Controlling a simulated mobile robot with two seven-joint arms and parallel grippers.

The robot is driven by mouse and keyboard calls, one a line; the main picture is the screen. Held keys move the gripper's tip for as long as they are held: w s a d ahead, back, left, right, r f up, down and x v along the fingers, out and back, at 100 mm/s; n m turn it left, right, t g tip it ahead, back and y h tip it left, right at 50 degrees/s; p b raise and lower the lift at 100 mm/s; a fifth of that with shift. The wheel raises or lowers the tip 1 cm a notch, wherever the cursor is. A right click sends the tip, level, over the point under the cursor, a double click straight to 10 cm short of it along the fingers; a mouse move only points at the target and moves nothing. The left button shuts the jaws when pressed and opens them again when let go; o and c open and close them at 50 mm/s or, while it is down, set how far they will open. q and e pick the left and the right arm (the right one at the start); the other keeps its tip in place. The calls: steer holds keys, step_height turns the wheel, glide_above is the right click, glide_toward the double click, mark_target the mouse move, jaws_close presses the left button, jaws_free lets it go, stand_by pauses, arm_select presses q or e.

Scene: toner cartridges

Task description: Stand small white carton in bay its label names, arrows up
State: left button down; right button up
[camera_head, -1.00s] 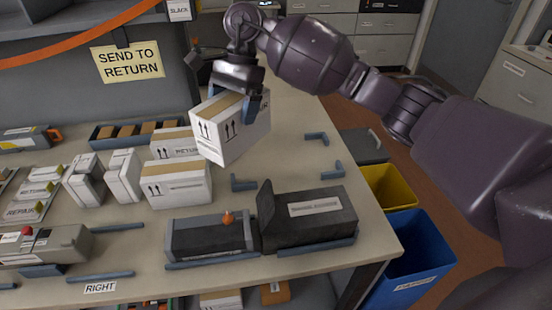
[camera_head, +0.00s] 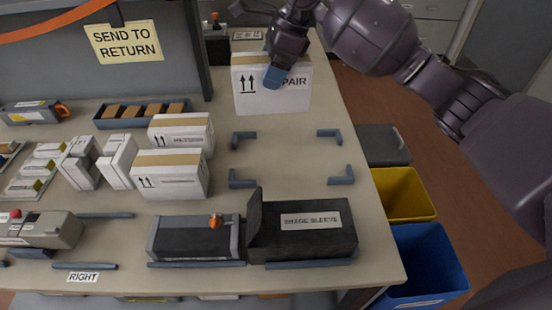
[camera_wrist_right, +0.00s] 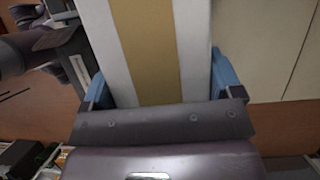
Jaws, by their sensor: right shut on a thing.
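A white carton (camera_head: 250,95) with a tan tape strip on top is held by my right gripper (camera_head: 276,74) at the back right of the table. Its front face shows two arrows pointing up and lettering ending in "PAIR", partly hidden by a blue finger. It looks upright; I cannot tell whether its base touches the table. In the right wrist view the taped carton top (camera_wrist_right: 150,45) lies between the blue fingers. Blue corner brackets (camera_head: 243,136) mark an empty rectangle in front of the carton. My left gripper is not in view.
Two white cartons (camera_head: 170,182) with arrows and two narrow white boxes (camera_head: 118,160) stand left of the brackets. Yellow (camera_head: 405,208) and blue (camera_head: 425,275) bins stand beyond the right edge.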

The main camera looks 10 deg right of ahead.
mark_target(292, 103)
steer(key=shift+s+a+r, duration=0.15)
steer(key=shift+a+r, duration=0.05)
steer(key=shift+a, duration=0.05)
step_height(292, 103, down, 20)
steer(key=shift+d+f+b, duration=0.1)
steer(key=shift+d+b, duration=0.05)
steer(key=shift+b, duration=0.5)
steer(key=shift+f, duration=0.2)
steer(key=o, duration=1.1)
steer(key=shift+c, duration=0.2)
steer(key=shift+r, duration=0.1)
steer(key=v, duration=1.2)
steer(key=shift+s+r+p, duration=0.1)
steer(key=shift+r+p, duration=0.05)
steer(key=shift+p, duration=0.25)
